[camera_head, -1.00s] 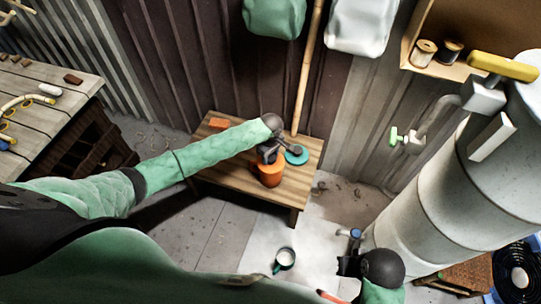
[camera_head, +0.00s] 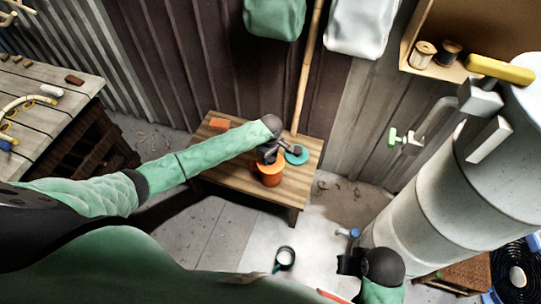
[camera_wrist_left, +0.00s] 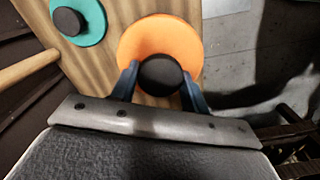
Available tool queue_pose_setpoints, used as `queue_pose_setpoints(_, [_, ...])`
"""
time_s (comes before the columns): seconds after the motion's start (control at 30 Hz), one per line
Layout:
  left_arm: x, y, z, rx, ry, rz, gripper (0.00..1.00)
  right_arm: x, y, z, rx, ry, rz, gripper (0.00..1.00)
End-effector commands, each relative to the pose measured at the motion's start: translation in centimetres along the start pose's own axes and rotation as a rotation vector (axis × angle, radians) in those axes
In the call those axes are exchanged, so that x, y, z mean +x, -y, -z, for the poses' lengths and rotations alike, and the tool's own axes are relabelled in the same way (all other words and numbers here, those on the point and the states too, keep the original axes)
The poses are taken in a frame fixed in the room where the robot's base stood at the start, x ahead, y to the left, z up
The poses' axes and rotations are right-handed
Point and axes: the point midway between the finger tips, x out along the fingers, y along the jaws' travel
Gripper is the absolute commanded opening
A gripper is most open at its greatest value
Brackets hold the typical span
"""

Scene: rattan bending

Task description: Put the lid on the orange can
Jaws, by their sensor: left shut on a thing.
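The orange can (camera_head: 271,181) stands on the low wooden bench. An orange disc-shaped lid (camera_head: 266,168) with a black knob is at the can's top; I cannot tell whether it rests fully on the rim. My left gripper (camera_head: 268,156) is above the can. In the left wrist view, its two blue-grey fingers (camera_wrist_left: 158,88) are shut on the black knob (camera_wrist_left: 161,73), and the orange lid (camera_wrist_left: 160,36) spreads beneath, hiding the can. My right gripper (camera_head: 346,264) is low at the right, far from the can; its jaws are too small and dark to read.
A teal lid with a black knob (camera_head: 297,157) lies on the bench (camera_head: 232,176) beside the can. An orange block (camera_head: 218,123) lies at the bench's far left. A wooden pole (camera_head: 308,65) leans behind. A large grey cylinder (camera_head: 435,195) stands at the right.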

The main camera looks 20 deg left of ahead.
Motion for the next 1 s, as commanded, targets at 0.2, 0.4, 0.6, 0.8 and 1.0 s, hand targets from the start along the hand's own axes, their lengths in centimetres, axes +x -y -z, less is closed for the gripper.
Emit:
queue_pose_setpoints(0.2, [0.02, -0.01, -0.01, 0.000, 0.000, 0.000, 0.19, -0.06, 0.01, 0.01, 0.000, 0.000, 0.000, 0.00])
queue_pose_setpoints(0.4, [0.01, -0.02, -0.02, 0.000, 0.000, 0.000, 0.19, -0.06, 0.01, 0.01, 0.000, 0.000, 0.000, 0.00])
queue_pose_setpoints(0.6, [-0.03, -0.02, -0.03, 0.000, 0.000, 0.000, 0.19, -0.17, 0.02, 0.03, 0.000, 0.000, 0.000, 0.00])
queue_pose_setpoints(0.8, [-0.07, -0.02, -0.06, 0.000, 0.000, 0.000, 0.19, -0.49, 0.05, 0.10, 0.000, 0.000, 0.000, 0.00])
queue_pose_setpoints(1.0, [-0.05, -0.03, -0.07, 0.000, 0.000, 0.000, 0.19, -0.80, 0.09, 0.17, 0.000, 0.000, 0.000, 0.00])
